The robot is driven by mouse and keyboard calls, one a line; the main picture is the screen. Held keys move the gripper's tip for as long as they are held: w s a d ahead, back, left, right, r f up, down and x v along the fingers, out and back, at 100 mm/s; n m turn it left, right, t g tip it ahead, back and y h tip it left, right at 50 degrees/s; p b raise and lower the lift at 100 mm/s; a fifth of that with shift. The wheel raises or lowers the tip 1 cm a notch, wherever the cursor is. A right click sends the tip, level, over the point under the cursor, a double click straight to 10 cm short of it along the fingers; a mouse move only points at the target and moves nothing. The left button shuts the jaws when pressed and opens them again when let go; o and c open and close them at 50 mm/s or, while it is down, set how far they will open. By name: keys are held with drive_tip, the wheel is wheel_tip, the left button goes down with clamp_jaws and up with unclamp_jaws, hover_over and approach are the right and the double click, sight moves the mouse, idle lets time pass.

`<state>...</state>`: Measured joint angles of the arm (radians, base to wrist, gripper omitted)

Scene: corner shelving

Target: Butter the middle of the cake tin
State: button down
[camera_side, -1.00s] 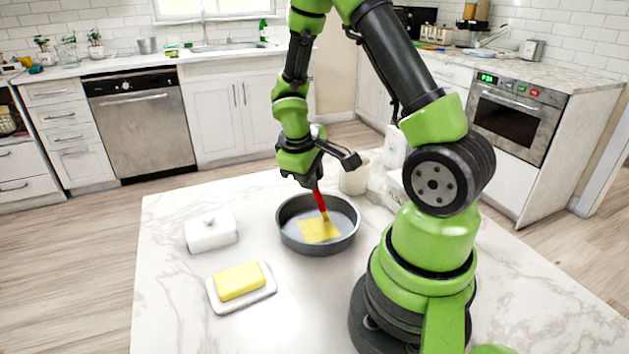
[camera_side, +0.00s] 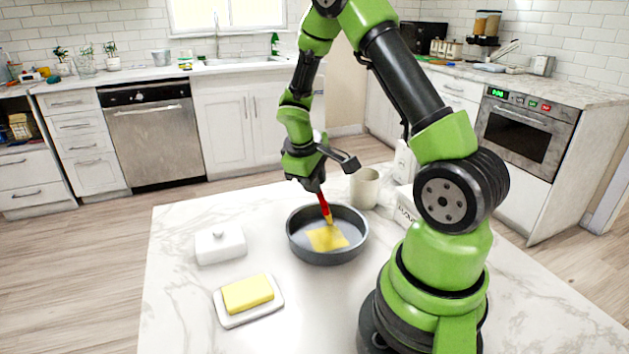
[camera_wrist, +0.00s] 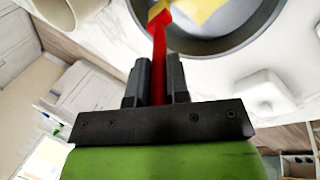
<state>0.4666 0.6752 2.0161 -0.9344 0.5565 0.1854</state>
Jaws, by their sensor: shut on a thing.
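A round grey cake tin (camera_side: 297,246) stands on the marble counter, with a yellow butter patch (camera_side: 324,239) across the middle of its floor. My gripper (camera_side: 320,190) is shut on the red handle of a brush (camera_side: 325,208), above the tin. The brush slants down, and its yellowish tip is at the upper right part of the patch. In the wrist view, the red brush (camera_wrist: 159,60) sits between the two dark fingers, and part of the tin (camera_wrist: 235,48) shows beyond. A yellow butter block (camera_side: 247,294) lies on a white dish (camera_side: 233,319) at front left.
A white butter lid (camera_side: 220,247) stands left of the tin. A cream cup (camera_side: 365,188) is close behind the tin at right, and a white carton (camera_side: 405,163) stands beyond it. The counter's front middle is clear.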

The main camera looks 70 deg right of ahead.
drive_tip(key=shift+r, duration=3.1)
drive_tip(key=shift+r, duration=1.4)
drive_tip(key=shift+s+a+f+t, duration=0.2)
drive_tip(key=shift+s+f+t, duration=0.4)
drive_tip(key=shift+f, duration=0.4)
